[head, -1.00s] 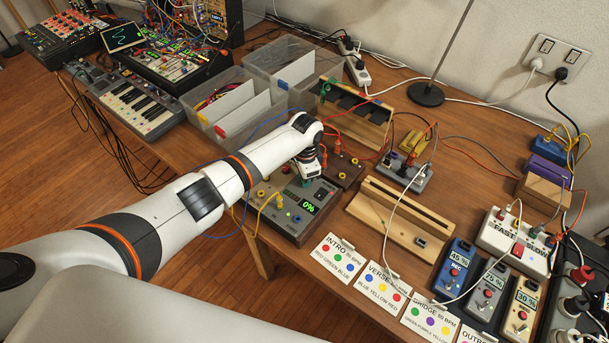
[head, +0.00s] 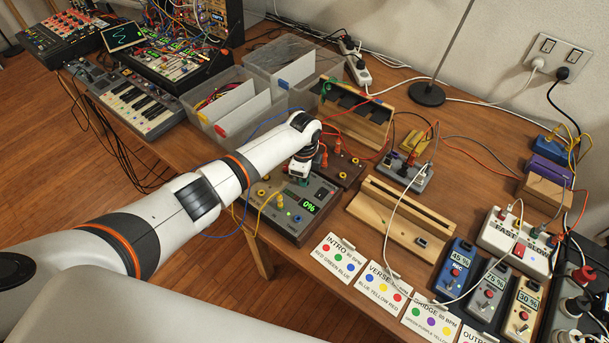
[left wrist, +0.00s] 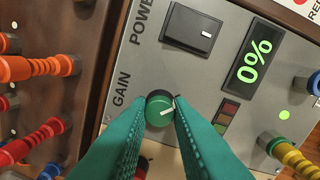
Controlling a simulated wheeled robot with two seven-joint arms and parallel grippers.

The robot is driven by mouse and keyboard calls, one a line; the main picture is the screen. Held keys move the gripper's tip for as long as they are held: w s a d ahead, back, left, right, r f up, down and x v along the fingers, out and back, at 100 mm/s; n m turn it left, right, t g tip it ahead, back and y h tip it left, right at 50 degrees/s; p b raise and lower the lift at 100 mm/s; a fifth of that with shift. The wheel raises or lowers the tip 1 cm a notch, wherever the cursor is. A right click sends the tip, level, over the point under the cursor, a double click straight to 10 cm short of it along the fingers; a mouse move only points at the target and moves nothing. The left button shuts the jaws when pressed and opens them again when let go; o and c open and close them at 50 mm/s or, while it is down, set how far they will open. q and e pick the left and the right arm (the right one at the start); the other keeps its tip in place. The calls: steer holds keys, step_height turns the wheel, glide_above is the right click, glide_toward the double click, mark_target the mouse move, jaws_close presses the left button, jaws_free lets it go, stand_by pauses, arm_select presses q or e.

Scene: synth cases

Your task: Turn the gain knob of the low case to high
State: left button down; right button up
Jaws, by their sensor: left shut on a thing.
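The low case (head: 268,217) is a grey panel near the table's front edge, with a green display (head: 309,206) reading 0%. In the left wrist view, its green gain knob (left wrist: 158,112) has a white pointer line toward the upper right, beside the word GAIN. My left gripper (left wrist: 161,104) has its teal fingers on either side of the knob and is shut on it. In the head view my left gripper (head: 299,180) is over the case's back part and hides the knob. My right gripper is not in view.
A black power switch (left wrist: 191,33) sits beside the knob. Red and orange plugs (left wrist: 35,67) stand close on the left, and a yellow-cabled plug (left wrist: 278,148) on the right. A wooden slotted holder (head: 400,223) stands right of the case.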

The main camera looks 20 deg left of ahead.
arm_select(q)
steer(key=shift+w+r, duration=0.1)
stand_by(0.4)
steer(key=c, duration=1.3)
jaws_free()
step_height(320, 180, up, 12)
steer(key=b, duration=0.1)
steer(key=shift+s, duration=0.3)
